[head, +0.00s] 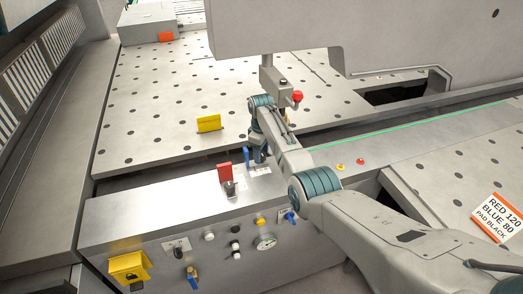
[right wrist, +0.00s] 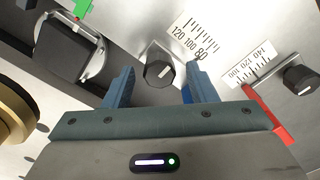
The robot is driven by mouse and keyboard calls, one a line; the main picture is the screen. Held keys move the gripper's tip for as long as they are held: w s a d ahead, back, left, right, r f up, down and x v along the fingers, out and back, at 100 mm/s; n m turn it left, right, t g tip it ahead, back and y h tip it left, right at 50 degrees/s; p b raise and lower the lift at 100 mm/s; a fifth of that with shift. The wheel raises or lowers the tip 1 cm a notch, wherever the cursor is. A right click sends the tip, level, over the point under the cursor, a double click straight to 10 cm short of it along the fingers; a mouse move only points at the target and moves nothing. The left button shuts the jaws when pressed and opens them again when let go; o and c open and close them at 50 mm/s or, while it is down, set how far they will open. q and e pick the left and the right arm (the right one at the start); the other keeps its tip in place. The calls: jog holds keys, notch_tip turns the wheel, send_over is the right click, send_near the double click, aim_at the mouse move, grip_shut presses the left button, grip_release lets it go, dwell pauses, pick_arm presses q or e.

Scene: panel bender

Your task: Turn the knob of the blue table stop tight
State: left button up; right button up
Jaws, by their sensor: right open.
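The blue table stop (head: 247,156) shows as a small upright blue plate beside my right gripper (head: 259,155) in the head view. The right wrist view shows a dark knob (right wrist: 158,72) with a pale pointer mark, beside a scale (right wrist: 193,37) reading 120, 100, 80. My right gripper is open, with its blue fingers either side of the knob; I cannot tell whether they touch it. In the head view the arm hides this knob. The red stop (head: 224,172) stands to the left; its own dark knob (right wrist: 300,78) shows in the right wrist view. My left gripper is out of view.
A card (head: 497,216) reads RED 120, BLUE 80, PAD BLACK. A yellow block (head: 209,124) stands on the perforated table (head: 160,85). The front panel carries a gauge (head: 265,241) and several knobs. A red knob (head: 297,97) is close behind my right arm.

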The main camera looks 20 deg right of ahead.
jog(key=shift+c, duration=0.6)
jog(key=c, duration=0.9)
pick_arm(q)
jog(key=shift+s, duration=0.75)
pick_arm(e)
jog(key=shift+o, duration=0.2)
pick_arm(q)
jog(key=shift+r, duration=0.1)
pick_arm(e)
jog(key=shift+m, duration=0.4)
jog(key=m+p, duration=0.1)
jog(key=m, duration=0.1)
jog(key=shift+r+m, duration=0.1)
jog(key=shift+m, duration=0.3)
jog(key=m+p, duration=0.1)
jog(key=m, duration=0.3)
jog(key=shift+m, duration=0.3)
jog(key=m+p, duration=0.1)
jog(key=m, duration=0.4)
jog(key=shift+w+d, duration=0.1)
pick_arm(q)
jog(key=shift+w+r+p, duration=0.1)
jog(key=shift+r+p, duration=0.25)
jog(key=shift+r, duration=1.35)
pick_arm(e)
jog(key=shift+m, duration=2.4)
